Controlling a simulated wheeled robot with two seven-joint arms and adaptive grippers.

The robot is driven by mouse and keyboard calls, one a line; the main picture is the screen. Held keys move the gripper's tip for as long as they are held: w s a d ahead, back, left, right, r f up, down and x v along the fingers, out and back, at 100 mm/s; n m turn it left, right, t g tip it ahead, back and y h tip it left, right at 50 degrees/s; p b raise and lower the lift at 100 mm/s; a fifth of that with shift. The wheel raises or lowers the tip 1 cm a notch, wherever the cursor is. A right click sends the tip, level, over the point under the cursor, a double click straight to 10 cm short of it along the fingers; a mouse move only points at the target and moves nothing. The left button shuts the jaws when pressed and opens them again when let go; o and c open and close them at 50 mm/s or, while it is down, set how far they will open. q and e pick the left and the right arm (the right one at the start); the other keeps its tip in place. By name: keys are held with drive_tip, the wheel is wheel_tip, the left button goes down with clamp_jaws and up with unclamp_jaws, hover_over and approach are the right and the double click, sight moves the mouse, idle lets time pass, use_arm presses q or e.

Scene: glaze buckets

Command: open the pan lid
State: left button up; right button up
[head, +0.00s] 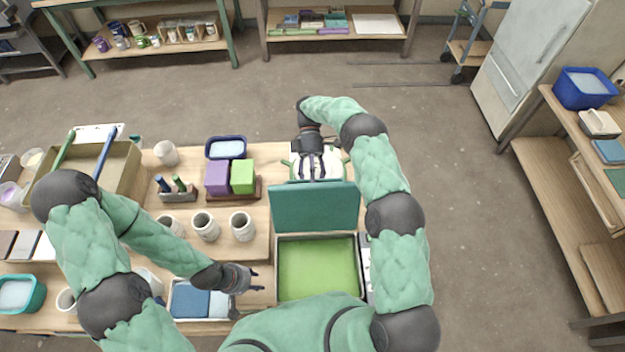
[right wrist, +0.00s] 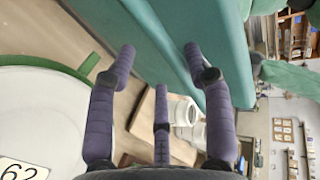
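A teal lid (head: 315,208) stands raised at the back edge of a rectangular pan (head: 276,270) with a bright green inside. The pan's inside shows uncovered. My right gripper (head: 318,168) is behind the lid, over a white bucket with green handles. In the right wrist view its purple fingers (right wrist: 160,75) are spread and empty, and the teal lid (right wrist: 170,30) shows beyond the fingertips; I cannot tell if they touch. My left gripper (head: 256,280) is open and empty, left of the pan, beside a tray with blue blocks.
The white bucket (right wrist: 45,115) labelled 62 sits close to my right fingers. Several white cups (head: 205,226) and purple and green blocks (head: 242,177) stand left of the lid. A beige box (head: 122,165) is at the left. Open floor lies right of the table.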

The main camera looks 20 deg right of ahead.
use_arm(q)
drive_tip(key=shift+w+f, duration=0.1)
drive_tip(key=shift+w, duration=0.1)
drive_tip(key=shift+s, duration=0.1)
use_arm(e)
drive_tip(key=shift+w, duration=0.25)
drive_tip(key=shift+s+r, duration=0.1)
drive_tip(key=shift+r, duration=0.05)
